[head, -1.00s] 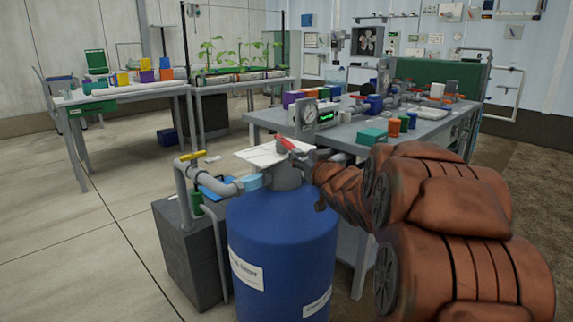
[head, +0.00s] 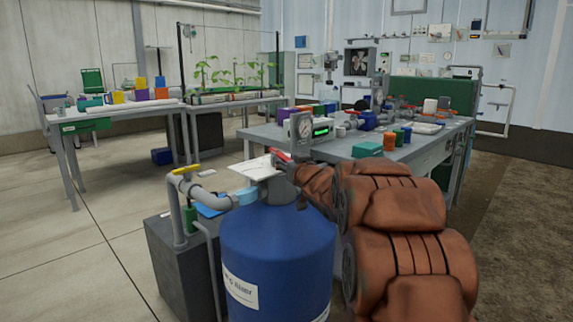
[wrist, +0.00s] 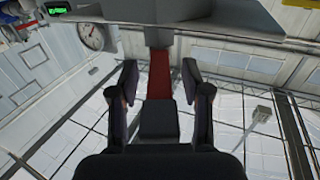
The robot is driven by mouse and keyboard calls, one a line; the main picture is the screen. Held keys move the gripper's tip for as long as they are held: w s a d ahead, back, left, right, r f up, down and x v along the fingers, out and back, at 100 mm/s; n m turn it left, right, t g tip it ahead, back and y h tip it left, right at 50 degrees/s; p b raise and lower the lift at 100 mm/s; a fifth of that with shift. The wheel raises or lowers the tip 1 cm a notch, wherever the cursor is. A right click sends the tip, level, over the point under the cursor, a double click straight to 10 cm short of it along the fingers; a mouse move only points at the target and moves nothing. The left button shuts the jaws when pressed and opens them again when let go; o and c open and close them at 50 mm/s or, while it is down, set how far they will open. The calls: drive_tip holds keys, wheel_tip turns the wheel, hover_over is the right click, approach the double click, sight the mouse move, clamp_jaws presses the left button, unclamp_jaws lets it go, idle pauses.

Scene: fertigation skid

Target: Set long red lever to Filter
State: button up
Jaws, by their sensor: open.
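The long red lever (head: 279,156) sits at the top of the blue tank (head: 280,245), beside a white card-like plate (head: 247,170) whose writing I cannot read. In the wrist view the red lever (wrist: 160,78) runs between the fingers of my gripper (wrist: 159,82). The fingers are open and spread to either side of it, with a gap visible on both sides. Whether the lever is at fingertip depth is hard to tell. In the head view my gripper (head: 291,172) is at the tank top, partly hidden by my arm.
A grey pipe with a yellow handle (head: 187,169) stands left of the tank, over a dark box (head: 182,260). Open floor (head: 95,260) lies to the left.

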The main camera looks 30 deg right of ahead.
drive_tip(key=shift+w, duration=0.2)
drive_tip(key=shift+c, duration=0.4)
clamp_jaws()
